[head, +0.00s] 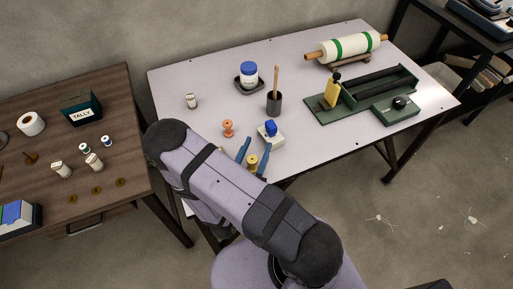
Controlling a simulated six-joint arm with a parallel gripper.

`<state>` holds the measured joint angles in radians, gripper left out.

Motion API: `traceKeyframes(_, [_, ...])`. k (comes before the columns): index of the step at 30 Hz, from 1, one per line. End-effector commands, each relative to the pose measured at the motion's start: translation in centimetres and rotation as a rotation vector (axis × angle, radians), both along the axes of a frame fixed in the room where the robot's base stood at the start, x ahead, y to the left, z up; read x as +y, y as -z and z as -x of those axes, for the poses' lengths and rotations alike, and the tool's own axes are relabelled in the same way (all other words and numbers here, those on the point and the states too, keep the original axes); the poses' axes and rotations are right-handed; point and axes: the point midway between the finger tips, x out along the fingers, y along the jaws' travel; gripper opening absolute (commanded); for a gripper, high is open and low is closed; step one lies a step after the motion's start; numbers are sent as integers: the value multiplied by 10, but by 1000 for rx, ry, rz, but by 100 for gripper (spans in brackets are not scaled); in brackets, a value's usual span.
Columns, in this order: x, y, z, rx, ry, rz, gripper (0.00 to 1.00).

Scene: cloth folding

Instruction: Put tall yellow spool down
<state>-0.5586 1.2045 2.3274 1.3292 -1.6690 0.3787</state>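The yellow spool (252,162) shows between the two blue fingers of my gripper (254,152), over the front edge area of the pale table. My gripper appears shut on it. My arm hides the spool's lower part, so its full height and whether it touches the table cannot be told.
An orange spool (228,128) and a white block with a blue top (271,132) stand close beyond my gripper. A dark cup (274,104), a blue-lidded jar (249,74) and a green tray (325,117) stand farther back. The brown table (115,100) at left holds several spools and yellow discs (97,190).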

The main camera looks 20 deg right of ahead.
Motion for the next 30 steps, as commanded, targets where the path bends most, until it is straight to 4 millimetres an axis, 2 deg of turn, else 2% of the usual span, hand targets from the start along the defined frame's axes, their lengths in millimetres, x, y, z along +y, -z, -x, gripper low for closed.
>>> traceKeyframes(13, [7, 0, 6, 1, -3, 0, 44])
traceKeyframes(30, [50, 0, 40, 1, -4, 1, 44])
